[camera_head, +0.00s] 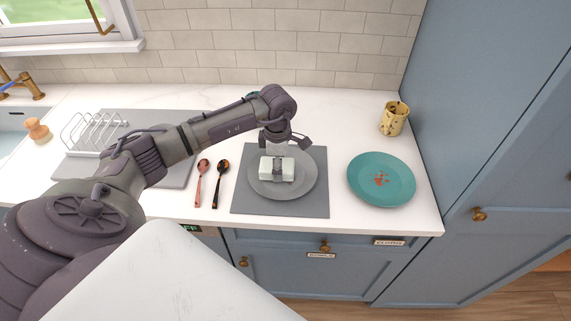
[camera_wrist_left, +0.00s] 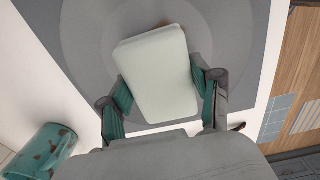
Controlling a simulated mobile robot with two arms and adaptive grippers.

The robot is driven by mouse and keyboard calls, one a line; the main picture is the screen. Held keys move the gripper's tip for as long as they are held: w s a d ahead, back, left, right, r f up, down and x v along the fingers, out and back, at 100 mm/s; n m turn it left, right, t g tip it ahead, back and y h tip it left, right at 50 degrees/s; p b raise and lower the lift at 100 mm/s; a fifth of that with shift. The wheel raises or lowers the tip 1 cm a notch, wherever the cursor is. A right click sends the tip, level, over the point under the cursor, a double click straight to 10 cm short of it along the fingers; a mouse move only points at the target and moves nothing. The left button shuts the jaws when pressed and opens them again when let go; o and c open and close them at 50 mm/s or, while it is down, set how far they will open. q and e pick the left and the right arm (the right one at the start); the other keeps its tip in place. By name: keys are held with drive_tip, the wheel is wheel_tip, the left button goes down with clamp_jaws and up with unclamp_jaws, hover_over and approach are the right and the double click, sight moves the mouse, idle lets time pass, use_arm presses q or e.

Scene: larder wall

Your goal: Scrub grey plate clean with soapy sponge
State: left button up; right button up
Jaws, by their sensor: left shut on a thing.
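The grey plate (camera_head: 296,188) lies on a grey mat in the head view; it fills the upper part of the left wrist view (camera_wrist_left: 95,45). A pale sponge (camera_head: 266,169) is over the middle of the plate; it also shows in the left wrist view (camera_wrist_left: 157,75). My left gripper (camera_head: 279,160) is shut on the sponge, one finger on each side. I cannot tell whether the sponge touches the plate. A small reddish-brown patch shows at the sponge's far edge in the wrist view. The sponge hides the plate's centre. My right gripper is not in view.
A teal plate (camera_head: 375,191) with red-orange stains lies right of the mat (camera_head: 310,209). A spotted cup (camera_head: 393,119) stands behind it. Two spoons (camera_head: 219,184) lie left of the mat. A wire rack (camera_head: 93,134) stands further left. A tall blue cabinet (camera_head: 491,120) bounds the right.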

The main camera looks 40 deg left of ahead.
sight(291, 164)
use_arm(q)
drive_tip(key=shift+s+a, duration=0.1)
drive_tip(key=shift+w+d+f+b, duration=0.1)
drive_tip(key=shift+w+d+b, duration=0.8)
drive_tip(key=shift+d, duration=0.35)
drive_tip(key=shift+w+d, duration=0.2)
drive_tip(key=shift+r, duration=0.2)
drive_tip(key=shift+r+p, duration=1.45)
drive_tip(key=shift+r, duration=1.45)
